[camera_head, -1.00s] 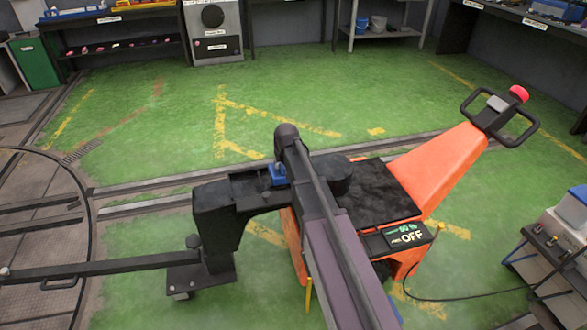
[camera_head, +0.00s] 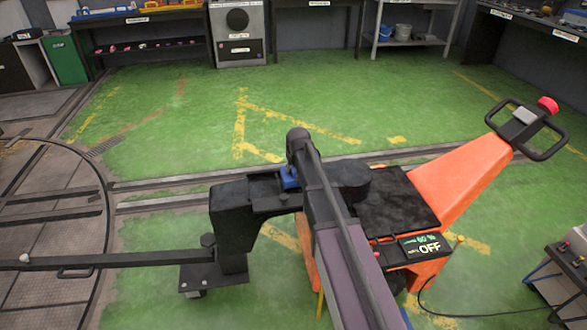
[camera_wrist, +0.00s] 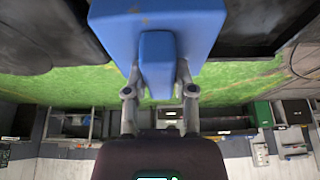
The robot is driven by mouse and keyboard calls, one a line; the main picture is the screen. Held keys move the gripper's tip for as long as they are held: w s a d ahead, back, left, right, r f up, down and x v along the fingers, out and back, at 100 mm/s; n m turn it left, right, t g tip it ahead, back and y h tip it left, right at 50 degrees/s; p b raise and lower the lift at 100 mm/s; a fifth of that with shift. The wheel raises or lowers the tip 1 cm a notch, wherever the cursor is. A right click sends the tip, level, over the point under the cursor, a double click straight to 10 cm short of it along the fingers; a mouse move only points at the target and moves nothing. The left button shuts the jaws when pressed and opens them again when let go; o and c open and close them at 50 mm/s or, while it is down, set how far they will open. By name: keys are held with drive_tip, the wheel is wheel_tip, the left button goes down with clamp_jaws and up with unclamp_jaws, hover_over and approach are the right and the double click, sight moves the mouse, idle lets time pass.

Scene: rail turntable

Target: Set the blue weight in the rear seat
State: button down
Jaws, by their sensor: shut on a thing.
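The blue weight (camera_head: 289,179) is at the right part of a shallow black holder (camera_head: 262,188) on top of the black arm beside the orange cart. In the wrist view the weight (camera_wrist: 205,25) fills the top middle, with its grip block between the fingers of my gripper (camera_wrist: 158,82). My gripper is shut on that block. In the head view my own arm hides the gripper and part of the weight. I cannot tell whether the weight touches the holder or hangs just above it, nor which part is the rear seat.
The orange cart (camera_head: 460,178) with a black top and a red-knobbed handle stands right of the holder. A long black bar (camera_head: 110,262) runs left over the round turntable (camera_head: 45,290). Rails cross behind. The green floor (camera_head: 200,120) beyond is clear, with benches along the far wall.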

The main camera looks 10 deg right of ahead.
drive_tip(key=shift+f+b, duration=1)
drive_tip(key=shift+f, duration=0.2)
drive_tip(key=shift+f, duration=0.15)
drive_tip(key=shift+c, duration=2.2)
unclamp_jaws()
drive_tip(key=shift+r, duration=0.25)
drive_tip(key=p+v, duration=1.1)
drive_tip(key=v, duration=0.1)
drive_tip(key=shift+s+f, duration=0.1)
drive_tip(key=shift+s, duration=0.05)
drive_tip(key=s+f+g, duration=0.1)
drive_tip(key=s+g, duration=0.3)
drive_tip(key=s, duration=2)
drive_tip(key=shift+s+f, duration=0.2)
drive_tip(key=shift+a, duration=0.1)
